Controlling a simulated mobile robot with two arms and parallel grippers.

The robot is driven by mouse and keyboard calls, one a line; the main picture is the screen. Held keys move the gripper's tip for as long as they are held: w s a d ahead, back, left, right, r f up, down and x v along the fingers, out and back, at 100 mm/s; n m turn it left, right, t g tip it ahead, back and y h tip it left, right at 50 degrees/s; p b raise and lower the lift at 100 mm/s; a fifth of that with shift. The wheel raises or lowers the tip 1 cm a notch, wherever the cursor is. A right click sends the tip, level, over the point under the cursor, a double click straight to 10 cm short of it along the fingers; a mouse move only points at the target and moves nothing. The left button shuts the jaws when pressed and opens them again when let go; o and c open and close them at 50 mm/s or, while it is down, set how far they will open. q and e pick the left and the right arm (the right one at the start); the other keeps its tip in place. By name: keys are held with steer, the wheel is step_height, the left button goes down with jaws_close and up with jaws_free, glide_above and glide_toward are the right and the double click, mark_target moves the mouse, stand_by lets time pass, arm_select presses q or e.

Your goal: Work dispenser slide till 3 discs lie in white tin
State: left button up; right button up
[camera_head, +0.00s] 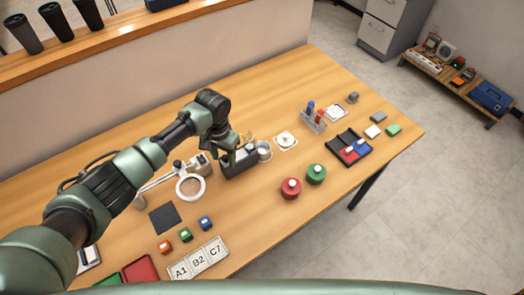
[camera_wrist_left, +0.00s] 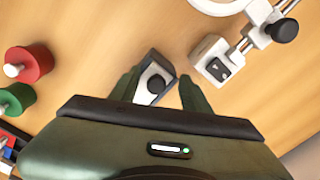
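The dark dispenser (camera_head: 240,168) stands mid-table in the head view, partly hidden by my left gripper (camera_head: 236,152). A pale round tin (camera_head: 265,152), apparently the white tin, stands against its right end; its contents are too small to make out. In the left wrist view, my left gripper (camera_wrist_left: 160,90) points down with its two green fingers apart. A pale grey block with a black knob (camera_wrist_left: 156,82) lies between them, probably part of the dispenser. I cannot tell whether the fingers touch it. My right gripper is in neither view.
A ring magnifier (camera_head: 190,187) stands left of the dispenser. A white square with a round piece (camera_head: 285,141) lies to its right. Red (camera_head: 291,188) and green (camera_head: 316,174) knobbed cylinders stand in front. A tube rack (camera_head: 313,121) and dark tray (camera_head: 340,146) are further right.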

arm_select(q)
steer(key=shift+d+r, duration=0.15)
steer(key=shift+r, duration=3.45)
steer(key=shift+s+f, duration=0.1)
steer(key=shift+f, duration=0.05)
